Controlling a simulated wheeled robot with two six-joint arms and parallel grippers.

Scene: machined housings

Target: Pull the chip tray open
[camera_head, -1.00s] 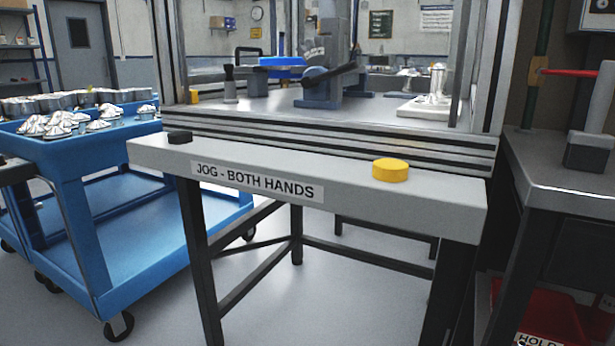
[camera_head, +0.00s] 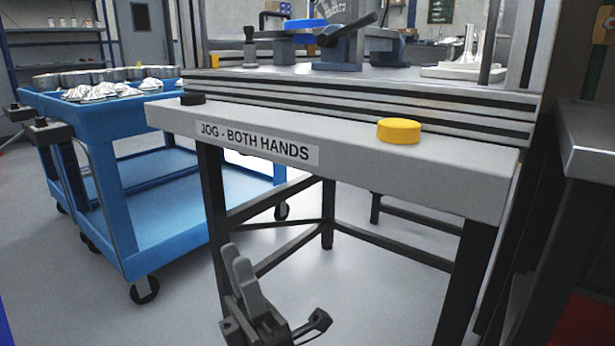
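I cannot make out a chip tray in this view. The machine bench (camera_head: 350,155) stands in the middle, with a grey front beam labelled "JOG - BOTH HANDS" and dark legs. My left gripper (camera_head: 237,257) is low at the bottom centre, in front of the beam and below it. Its two grey fingers point up and lie close together in this view, with nothing seen held. Whether they are fully shut cannot be told. My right gripper is not in view.
A yellow button (camera_head: 399,131) and a black button (camera_head: 193,99) sit on the beam. A blue cart (camera_head: 130,210) with metal parts stands left. A dark bench (camera_head: 590,140) stands right, with something red (camera_head: 585,325) low under it. Floor shows beneath the beam.

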